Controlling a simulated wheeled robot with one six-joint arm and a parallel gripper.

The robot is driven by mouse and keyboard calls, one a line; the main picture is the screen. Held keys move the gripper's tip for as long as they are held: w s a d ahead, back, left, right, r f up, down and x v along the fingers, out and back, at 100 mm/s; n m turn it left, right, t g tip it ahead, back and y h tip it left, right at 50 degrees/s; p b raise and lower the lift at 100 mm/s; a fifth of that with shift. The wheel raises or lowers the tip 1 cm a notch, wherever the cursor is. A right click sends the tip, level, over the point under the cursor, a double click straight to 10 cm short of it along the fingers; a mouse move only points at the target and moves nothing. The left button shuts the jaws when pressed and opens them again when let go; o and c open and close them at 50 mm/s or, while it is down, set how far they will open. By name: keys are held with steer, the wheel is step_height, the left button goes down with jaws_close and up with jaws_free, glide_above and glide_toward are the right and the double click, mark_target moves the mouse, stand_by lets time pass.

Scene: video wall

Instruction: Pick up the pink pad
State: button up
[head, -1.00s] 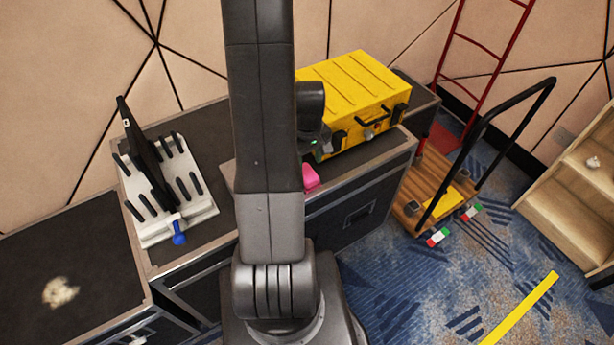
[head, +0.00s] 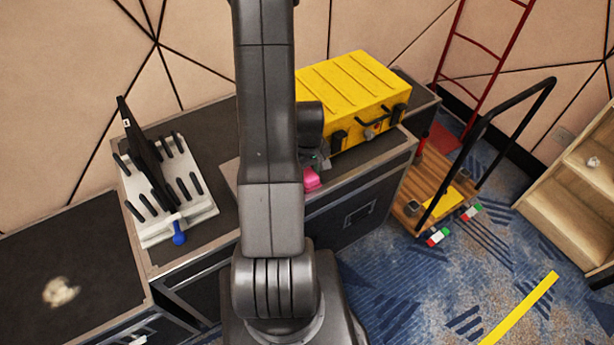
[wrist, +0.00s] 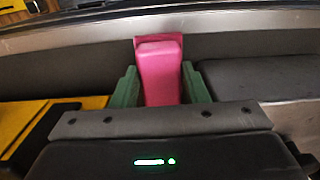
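The pink pad (head: 311,179) is at the front edge of the dark case top, left of the yellow case. My gripper (head: 318,164) is right at it, partly hidden behind my arm. In the wrist view the pink pad (wrist: 161,75) stands between the two green fingers of my gripper (wrist: 160,85), one on each side. The fingers look very close to its sides. I cannot tell whether they press on it or leave a thin gap. The pad's lower end is hidden behind the gripper body.
A yellow case (head: 355,95) stands just behind and right of the gripper. A white rack (head: 165,195) with black pegs and a blue-handled tool (head: 179,232) are to the left. A wooden cart (head: 440,190) stands on the carpet at right.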

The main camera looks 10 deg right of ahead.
mark_target(308, 174)
steer(key=shift+r, duration=0.1)
step_height(308, 174, up, 18)
steer(key=shift+f, duration=0.1)
stand_by(0.9)
steer(key=o, duration=0.4)
steer(key=c, duration=0.3)
